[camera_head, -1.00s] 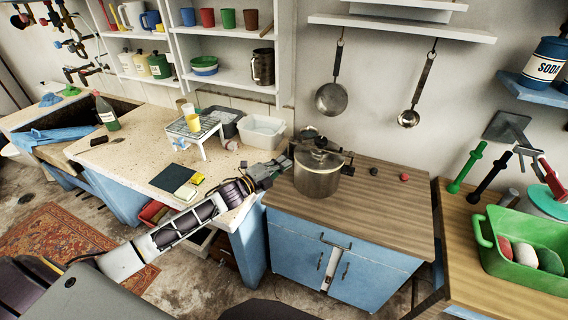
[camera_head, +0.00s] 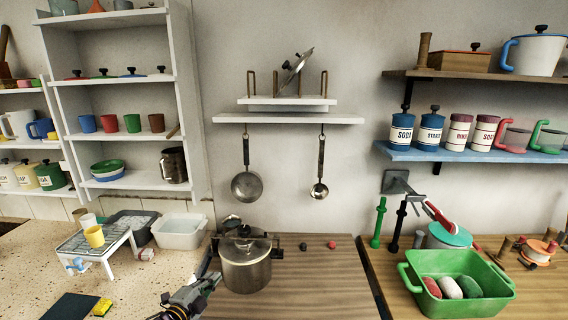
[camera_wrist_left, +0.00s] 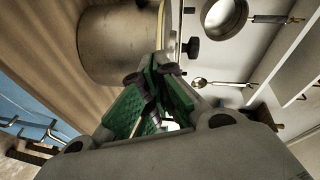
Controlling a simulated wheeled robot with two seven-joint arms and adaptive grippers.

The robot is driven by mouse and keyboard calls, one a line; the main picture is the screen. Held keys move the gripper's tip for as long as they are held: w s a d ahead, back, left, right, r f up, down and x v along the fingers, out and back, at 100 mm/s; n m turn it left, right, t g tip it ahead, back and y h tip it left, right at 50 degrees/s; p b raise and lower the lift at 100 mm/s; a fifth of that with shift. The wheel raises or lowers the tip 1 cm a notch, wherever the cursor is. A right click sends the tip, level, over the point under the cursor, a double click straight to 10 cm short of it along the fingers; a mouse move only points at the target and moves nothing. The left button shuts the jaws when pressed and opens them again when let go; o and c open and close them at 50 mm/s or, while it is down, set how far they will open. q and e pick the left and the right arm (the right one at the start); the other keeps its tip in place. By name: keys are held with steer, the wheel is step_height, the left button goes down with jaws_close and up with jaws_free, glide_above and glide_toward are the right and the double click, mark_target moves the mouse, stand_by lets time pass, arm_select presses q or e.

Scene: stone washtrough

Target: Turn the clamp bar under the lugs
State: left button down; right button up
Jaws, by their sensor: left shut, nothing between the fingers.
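A black knob (camera_head: 245,231) tops the lid. Dark pieces stick out at both sides of the rim; I cannot tell clamp bar from lugs. My left gripper (camera_head: 210,272) is at the pot's left side, below the rim. In the left wrist view the pot (camera_wrist_left: 112,42) is beyond the fingertips, and the green-padded fingers (camera_wrist_left: 158,70) are shut and empty. I cannot tell whether they touch the pot. My right gripper is out of view.
A white rack (camera_head: 110,246) with cups is left. A green tub (camera_head: 455,290) is right. Bare counter (camera_head: 330,280) lies right of the pot.

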arm_select(q)
steer(key=s+d+f+n+g+y, duration=0.15)
steer(key=s+f+n+g, duration=0.4)
steer(key=s, duration=0.95)
steer(key=s+f+n+g+y, duration=0.3)
steer(key=s+n+g, duration=0.3)
steer(key=s+n, duration=0.7)
steer(key=s+f+m+g, duration=0.1)
steer(key=s+f, duration=0.2)
steer(key=f, duration=1.4)
steer(key=s+f+m+g, duration=0.1)
steer(key=s+f, duration=0.1)
steer(key=f, duration=1.4)
steer(key=s+a+f, duration=0.2)
steer(key=s+f, duration=0.8)
steer(key=s, duration=0.1)
steer(key=s+a+f, duration=0.2)
steer(key=s+f, duration=0.7)
steer(key=s, duration=0.2)
steer(key=shift+a+f+g, duration=0.15)
steer(key=shift+f+g, duration=0.25)
steer(key=shift+g, duration=0.05)
steer(key=shift+m+y, duration=0.25)
